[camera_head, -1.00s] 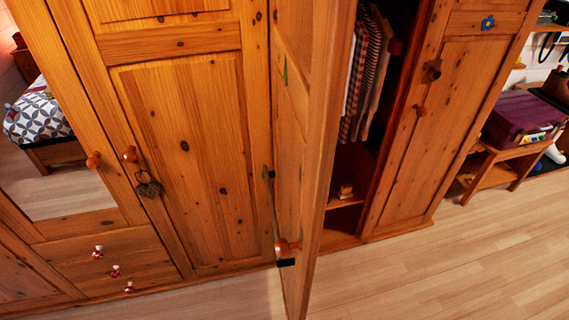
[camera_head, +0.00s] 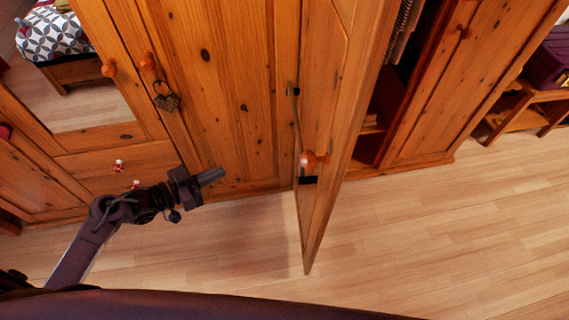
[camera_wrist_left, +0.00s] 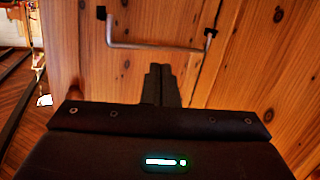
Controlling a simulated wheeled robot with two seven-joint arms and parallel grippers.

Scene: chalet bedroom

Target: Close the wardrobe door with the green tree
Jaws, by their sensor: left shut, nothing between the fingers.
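The open wardrobe door (camera_head: 335,130) stands swung out toward me in the head view, with a round orange knob (camera_head: 312,160) and a thin metal bar (camera_head: 295,120) on its face. The green tree is out of the picture now. My left gripper (camera_head: 210,177) is left of the door, apart from it, in front of the closed wardrobe front. In the left wrist view its fingers (camera_wrist_left: 160,84) are together and empty, facing wood with a metal bar (camera_wrist_left: 155,46). My right gripper is not in view.
Right of the door, the wardrobe's dark opening (camera_head: 395,105) shows hanging clothes. Closed doors with knobs and a heart ornament (camera_head: 165,101) stand on the left. A side table (camera_head: 520,115) stands far right. The wooden floor (camera_head: 430,225) in front and right of the door is clear.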

